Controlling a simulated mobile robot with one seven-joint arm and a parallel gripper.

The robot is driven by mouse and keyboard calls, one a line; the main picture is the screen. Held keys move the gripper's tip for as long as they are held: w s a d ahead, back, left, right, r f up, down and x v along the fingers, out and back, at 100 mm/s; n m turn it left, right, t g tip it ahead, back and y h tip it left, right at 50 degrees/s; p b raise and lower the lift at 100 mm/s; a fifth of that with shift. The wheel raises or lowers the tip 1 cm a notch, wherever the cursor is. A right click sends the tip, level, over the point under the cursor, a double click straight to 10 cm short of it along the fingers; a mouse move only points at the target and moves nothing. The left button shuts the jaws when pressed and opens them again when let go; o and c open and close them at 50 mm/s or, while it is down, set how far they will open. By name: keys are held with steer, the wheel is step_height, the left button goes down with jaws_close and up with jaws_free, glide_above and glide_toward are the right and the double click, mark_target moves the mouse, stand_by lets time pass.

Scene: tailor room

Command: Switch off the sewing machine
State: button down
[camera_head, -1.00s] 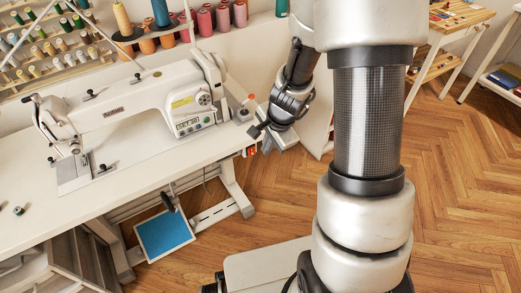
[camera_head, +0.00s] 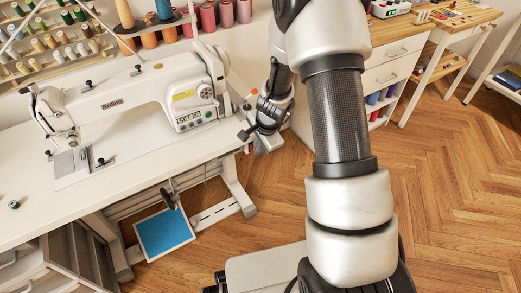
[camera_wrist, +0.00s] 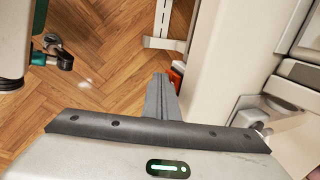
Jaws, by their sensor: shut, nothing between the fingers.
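The white sewing machine (camera_head: 140,105) stands on its white table (camera_head: 130,180) in the head view, with a small lit display on its right-hand end. An orange-red switch box (camera_wrist: 178,74) shows in the wrist view on the edge of a pale surface, just right of my fingertips. My gripper (camera_head: 247,134) is at the right end of the machine table in the head view and covers the switch area there. In the wrist view my gripper (camera_wrist: 160,80) is shut and empty, its fingers close beside the switch box. I cannot tell if they touch it.
A blue pedal (camera_head: 165,235) lies under the table. Thread spools (camera_head: 60,50) stand on a rack behind the machine. A drawer unit (camera_head: 390,75) stands to the right. The wooden floor (camera_head: 450,190) on the right is clear.

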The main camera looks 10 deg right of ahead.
steer(key=shift+w+f, duration=0.2)
steer(key=shift+r, duration=0.1)
steer(key=shift+r+p, duration=0.6)
steer(key=shift+r, duration=0.1)
stand_by(0.3)
